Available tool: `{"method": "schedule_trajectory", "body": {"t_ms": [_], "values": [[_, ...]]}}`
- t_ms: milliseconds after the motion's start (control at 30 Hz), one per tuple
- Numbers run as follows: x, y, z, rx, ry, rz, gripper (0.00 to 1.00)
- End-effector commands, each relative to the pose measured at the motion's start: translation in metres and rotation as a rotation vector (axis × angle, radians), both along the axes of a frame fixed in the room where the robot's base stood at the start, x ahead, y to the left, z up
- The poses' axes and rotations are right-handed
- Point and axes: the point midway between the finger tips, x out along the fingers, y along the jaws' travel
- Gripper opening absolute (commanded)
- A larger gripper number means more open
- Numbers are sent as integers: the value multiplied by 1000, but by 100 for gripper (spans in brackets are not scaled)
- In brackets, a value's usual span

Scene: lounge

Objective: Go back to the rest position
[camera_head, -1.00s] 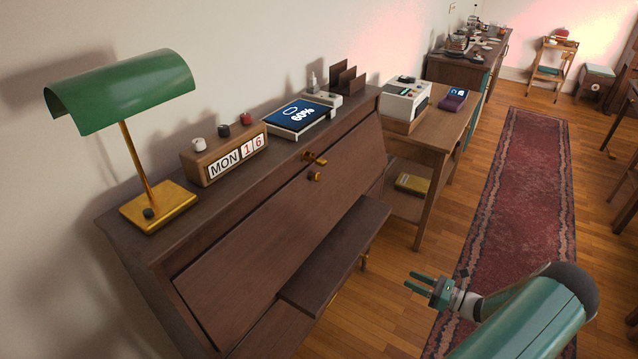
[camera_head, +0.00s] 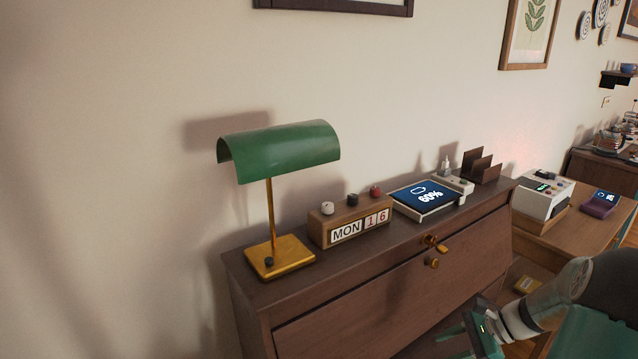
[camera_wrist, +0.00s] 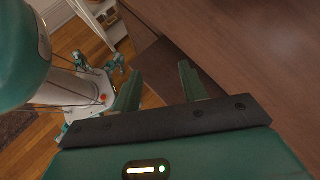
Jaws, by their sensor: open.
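My gripper (camera_wrist: 160,88) shows in the wrist view with its two green fingers apart and nothing between them. The dark wooden front of the desk (camera_wrist: 235,45) is close by at the upper right of that view. In the head view my gripper (camera_head: 462,340) is at the bottom edge, in front of the desk (camera_head: 385,300), and is partly cut off by the frame.
On the desk top stand a green lamp (camera_head: 280,150), a calendar block (camera_head: 350,228) and a tablet in a tray (camera_head: 428,196). A side table (camera_head: 575,235) with a white device (camera_head: 543,196) is at the right. Wood floor (camera_wrist: 85,40) shows left of the desk front.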

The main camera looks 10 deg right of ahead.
Motion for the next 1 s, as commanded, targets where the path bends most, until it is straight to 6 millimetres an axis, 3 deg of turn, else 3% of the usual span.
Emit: {"method": "schedule_trajectory", "body": {"t_ms": [100, 467, 700, 1000], "values": [[6, 40, 31, -149, -26, 170, 43], [-9, 140, 107, -562, -167, 637, 43], [-36, 196, 149, -816, -319, 925, 43], [-81, 248, 188, -1113, -567, 1243, 43]]}}
